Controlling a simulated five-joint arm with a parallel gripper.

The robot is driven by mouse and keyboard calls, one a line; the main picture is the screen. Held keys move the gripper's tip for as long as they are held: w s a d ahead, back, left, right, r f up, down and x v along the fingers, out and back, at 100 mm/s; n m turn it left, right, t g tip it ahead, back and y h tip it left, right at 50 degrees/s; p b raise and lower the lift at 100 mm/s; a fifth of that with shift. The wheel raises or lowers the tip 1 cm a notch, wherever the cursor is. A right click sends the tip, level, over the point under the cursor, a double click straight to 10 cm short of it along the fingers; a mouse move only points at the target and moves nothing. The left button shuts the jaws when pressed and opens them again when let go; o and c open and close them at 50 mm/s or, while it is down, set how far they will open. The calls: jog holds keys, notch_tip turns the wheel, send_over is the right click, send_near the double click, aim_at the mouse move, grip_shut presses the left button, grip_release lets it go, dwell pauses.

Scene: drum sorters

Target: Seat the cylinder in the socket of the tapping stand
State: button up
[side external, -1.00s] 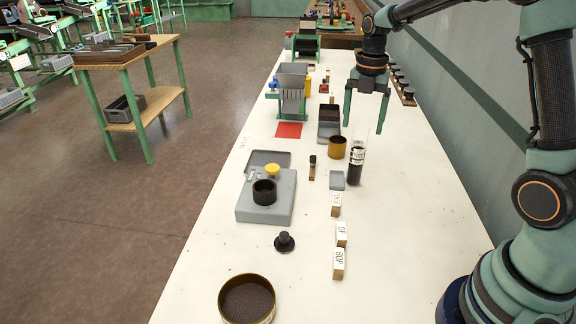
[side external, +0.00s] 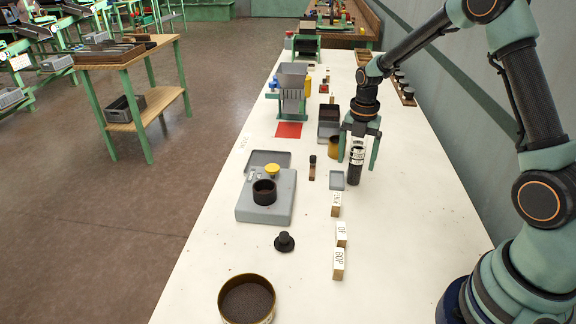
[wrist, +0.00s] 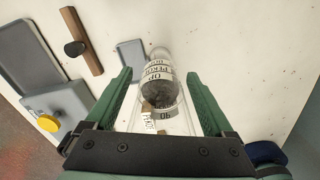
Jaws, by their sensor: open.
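The cylinder (side external: 355,172) is clear glass with a dark fill and white printed bands, standing upright on the bench. My gripper (side external: 357,163) is open and points down over it, with one green finger on each side. In the wrist view, the cylinder (wrist: 160,90) sits between the open fingers, with gaps visible at both sides. The tapping stand (side external: 251,212) is a grey box to the left, with a dark ring-shaped socket (side external: 264,191) and a yellow knob (side external: 271,170). In the wrist view, part of the stand (wrist: 62,103) shows at left; its socket is not visible there.
A small grey tray (side external: 337,180) and a brown strip with a black knob (side external: 312,170) lie between cylinder and stand. A brass cup (side external: 333,147) stands just behind my gripper. Labelled wooden blocks (side external: 341,234), a black knob (side external: 284,242) and a round sieve (side external: 247,298) are nearer.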

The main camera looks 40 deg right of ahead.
grip_shut()
jog(key=shift+r, duration=0.3)
